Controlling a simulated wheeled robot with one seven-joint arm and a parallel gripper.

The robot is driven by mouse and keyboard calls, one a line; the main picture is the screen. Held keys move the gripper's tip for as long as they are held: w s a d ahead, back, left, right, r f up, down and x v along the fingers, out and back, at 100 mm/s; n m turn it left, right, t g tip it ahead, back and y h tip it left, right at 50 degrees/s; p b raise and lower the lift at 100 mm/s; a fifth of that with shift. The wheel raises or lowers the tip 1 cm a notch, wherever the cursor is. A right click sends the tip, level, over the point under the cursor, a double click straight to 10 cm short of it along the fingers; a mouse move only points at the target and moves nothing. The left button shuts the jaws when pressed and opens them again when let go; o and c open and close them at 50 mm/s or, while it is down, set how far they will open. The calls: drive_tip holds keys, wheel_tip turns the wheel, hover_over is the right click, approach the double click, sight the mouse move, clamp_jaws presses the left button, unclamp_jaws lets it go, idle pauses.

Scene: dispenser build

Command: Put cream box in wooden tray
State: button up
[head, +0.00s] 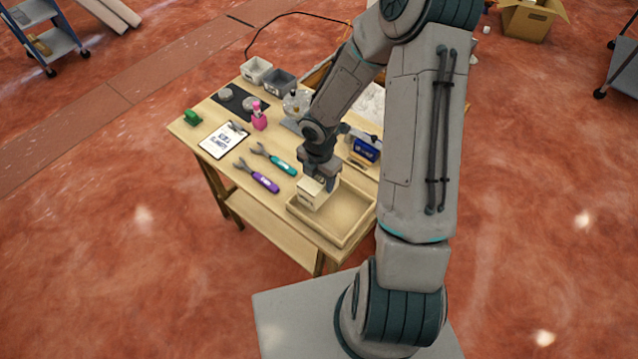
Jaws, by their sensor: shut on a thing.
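The cream box (311,194) is at the end of my arm, at the left side of the wooden tray (336,238). My gripper (318,180) points down and is shut on the cream box from above. The box appears over or inside the tray's left part; I cannot tell whether it touches the tray floor. The tray lies at the table's near right corner, and the rest of its floor looks empty. My arm hides part of the table behind the tray.
A purple-handled tool (264,182) and a teal-handled tool (283,165) lie left of the tray. A blue box (365,149) stands behind it. A pink bottle (259,117), a clipboard (222,140), a green item (192,117) and small bins (256,70) are further back.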

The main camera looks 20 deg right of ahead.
drive_tip(key=shift+f, duration=1.55)
drive_tip(key=shift+f+b, duration=0.2)
drive_tip(key=shift+b, duration=0.1)
drive_tip(key=o, duration=1.1)
drive_tip(key=shift+r, duration=0.15)
